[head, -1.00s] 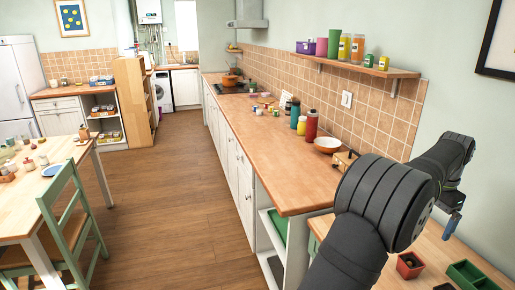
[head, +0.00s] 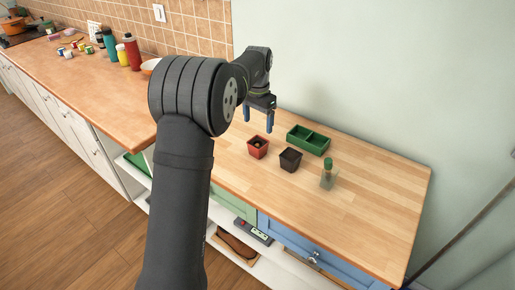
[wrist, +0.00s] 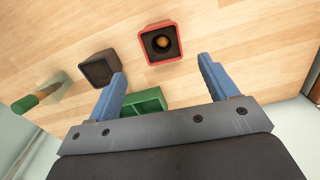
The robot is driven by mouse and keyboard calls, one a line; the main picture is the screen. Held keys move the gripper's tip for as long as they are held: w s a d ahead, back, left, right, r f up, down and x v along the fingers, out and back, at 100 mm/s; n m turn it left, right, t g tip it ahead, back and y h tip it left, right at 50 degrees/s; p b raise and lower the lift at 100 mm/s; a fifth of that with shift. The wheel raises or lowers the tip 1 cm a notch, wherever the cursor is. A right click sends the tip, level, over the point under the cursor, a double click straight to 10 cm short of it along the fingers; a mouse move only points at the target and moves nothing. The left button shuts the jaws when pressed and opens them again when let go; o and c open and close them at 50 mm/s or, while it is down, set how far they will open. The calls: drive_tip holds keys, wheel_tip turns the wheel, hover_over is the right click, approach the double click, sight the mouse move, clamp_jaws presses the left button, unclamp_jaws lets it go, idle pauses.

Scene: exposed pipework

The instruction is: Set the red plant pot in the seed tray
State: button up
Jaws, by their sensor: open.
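The red plant pot (head: 258,147) stands upright on the wooden worktop, with something small and brownish inside. It also shows in the wrist view (wrist: 161,43), beyond my fingertips. The green seed tray (head: 308,140) lies behind and to the right of the pot, with two compartments that look empty. In the wrist view the tray (wrist: 146,102) is partly hidden by my gripper. My gripper (head: 259,122) is open and empty, above the worktop near the red pot. Its blue fingers (wrist: 162,72) stand apart and touch nothing.
A black pot (head: 290,160) stands right of the red pot, close to the tray. The worktop's right part (head: 385,190) is clear. A wall runs behind. A longer counter (head: 90,85) with bottles lies left.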

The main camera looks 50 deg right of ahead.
sight(258, 144)
wheel_tip(258, 144, down, 9)
drive_tip(key=shift+d+f, duration=0.1)
drive_tip(key=shift+d, duration=0.05)
drive_tip(key=c, duration=1.1)
